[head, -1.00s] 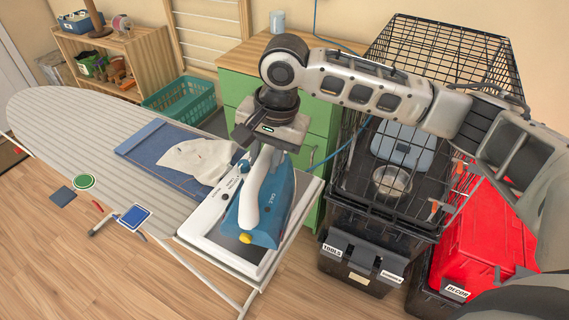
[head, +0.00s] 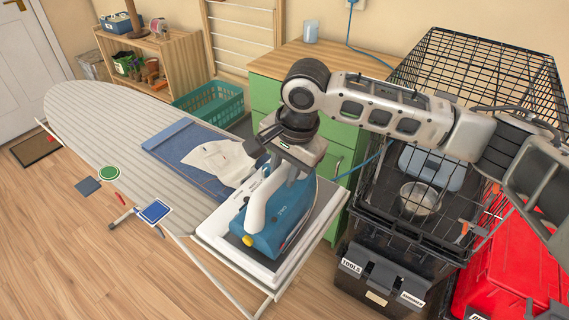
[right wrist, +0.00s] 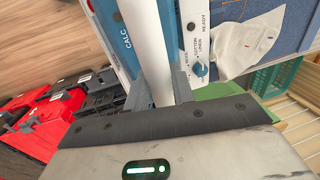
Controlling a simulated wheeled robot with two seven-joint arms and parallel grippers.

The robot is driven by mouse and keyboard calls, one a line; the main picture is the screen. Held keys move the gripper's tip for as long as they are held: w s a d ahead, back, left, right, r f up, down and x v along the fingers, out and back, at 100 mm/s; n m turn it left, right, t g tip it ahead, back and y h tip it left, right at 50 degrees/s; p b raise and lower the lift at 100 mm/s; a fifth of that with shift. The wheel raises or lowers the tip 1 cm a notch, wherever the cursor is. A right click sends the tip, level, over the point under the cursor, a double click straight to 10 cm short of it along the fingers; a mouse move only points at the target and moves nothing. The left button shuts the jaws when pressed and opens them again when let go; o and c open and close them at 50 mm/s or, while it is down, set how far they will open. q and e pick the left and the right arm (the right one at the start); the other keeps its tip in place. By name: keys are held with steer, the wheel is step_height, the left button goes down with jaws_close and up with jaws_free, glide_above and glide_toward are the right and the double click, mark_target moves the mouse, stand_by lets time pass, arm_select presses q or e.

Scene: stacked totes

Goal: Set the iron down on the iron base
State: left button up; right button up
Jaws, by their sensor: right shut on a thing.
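The iron (head: 290,222) has a blue body, a white handle and a yellow tip. It is over the white iron base (head: 224,246) at the near right end of the ironing board, roughly level. Whether its sole touches the base or is slightly above it, I cannot tell. My right gripper (head: 284,170) is shut on the iron's rear handle end. In the right wrist view, both fingers (right wrist: 164,90) clasp the white handle (right wrist: 150,45), beside the base's control panel and dial (right wrist: 199,69). The iron hides much of the base's middle. My left gripper is not in view.
Folded jeans (head: 190,155) with a white cloth (head: 220,160) lie on the ironing board (head: 110,125) behind the base. A green cabinet (head: 340,150) and a wire crate (head: 480,70) on black totes (head: 370,275) stand at the right.

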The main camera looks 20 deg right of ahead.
steer(key=shift+w+f, duration=0.1)
steer(key=shift+f, duration=0.05)
steer(key=shift+a+p, duration=0.1)
steer(key=shift+p, duration=0.6)
stand_by(0.7)
steer(key=shift+f, duration=0.1)
